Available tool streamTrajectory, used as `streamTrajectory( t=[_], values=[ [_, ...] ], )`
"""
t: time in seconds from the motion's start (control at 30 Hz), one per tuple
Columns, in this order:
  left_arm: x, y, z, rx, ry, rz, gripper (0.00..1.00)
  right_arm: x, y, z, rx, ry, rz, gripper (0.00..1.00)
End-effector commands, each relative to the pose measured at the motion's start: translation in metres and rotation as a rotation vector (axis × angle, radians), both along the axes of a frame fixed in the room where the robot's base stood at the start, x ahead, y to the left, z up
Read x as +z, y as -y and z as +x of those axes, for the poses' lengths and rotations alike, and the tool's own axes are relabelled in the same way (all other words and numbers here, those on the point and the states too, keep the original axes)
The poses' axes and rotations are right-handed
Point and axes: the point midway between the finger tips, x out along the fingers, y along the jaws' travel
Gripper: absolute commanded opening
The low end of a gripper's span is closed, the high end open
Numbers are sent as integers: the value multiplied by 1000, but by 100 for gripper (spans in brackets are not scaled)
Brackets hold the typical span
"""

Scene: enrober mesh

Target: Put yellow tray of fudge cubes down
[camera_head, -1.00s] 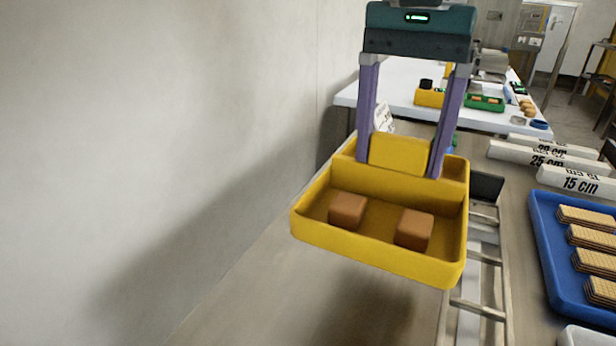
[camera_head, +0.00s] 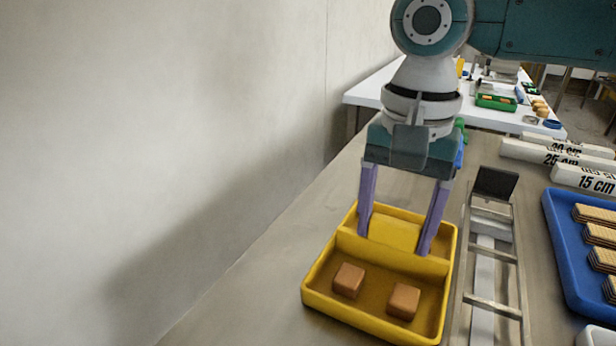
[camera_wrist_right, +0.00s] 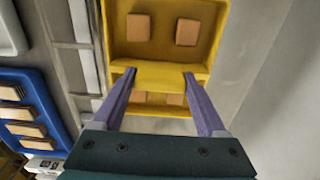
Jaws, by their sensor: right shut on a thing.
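The yellow tray (camera_head: 375,315) is in the lower middle of the head view, over the grey worktop left of the metal rail frame. Brown fudge cubes (camera_head: 348,280) lie in its near compartment; two show there. My right gripper (camera_head: 394,243) is above the tray with its purple fingers on either side of the yellow grip block (camera_head: 394,232), shut on it. In the right wrist view the tray (camera_wrist_right: 165,50) shows beyond the fingers, with more cubes partly hidden in its other compartment. The tray looks level and low; I cannot tell whether it touches the worktop. My left gripper is not in view.
A metal rail frame (camera_head: 492,300) stands just right of the tray. A blue tray (camera_head: 567,265) of wafers is further right. White marked bars (camera_head: 585,178) lie behind it. A bare wall (camera_head: 150,150) bounds the left. Worktop (camera_head: 260,285) left of the tray is clear.

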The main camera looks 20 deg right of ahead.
Motion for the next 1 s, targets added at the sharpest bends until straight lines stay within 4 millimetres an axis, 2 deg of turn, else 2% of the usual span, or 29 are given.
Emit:
streamTrajectory(
  t=[0.07, 0.1, 0.3, 0.57, 0.67, 1.0],
  values=[
    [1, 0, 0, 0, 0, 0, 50, -1, 0, 0, 0, 1, 1, 0],
    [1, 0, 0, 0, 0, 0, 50, -2, 0, 0, 0, 0, 0, 77],
    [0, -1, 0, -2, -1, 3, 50, -2, 0, 0, 0, 0, 0, 99],
    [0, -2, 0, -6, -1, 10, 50, -1, 0, 0, 0, 1, 1, 100],
    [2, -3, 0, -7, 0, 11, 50, 8, 0, 0, 0, 0, 1, 100],
    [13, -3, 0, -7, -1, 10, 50, 81, 0, 1, 0, 3, 1, 100]
  ],
)
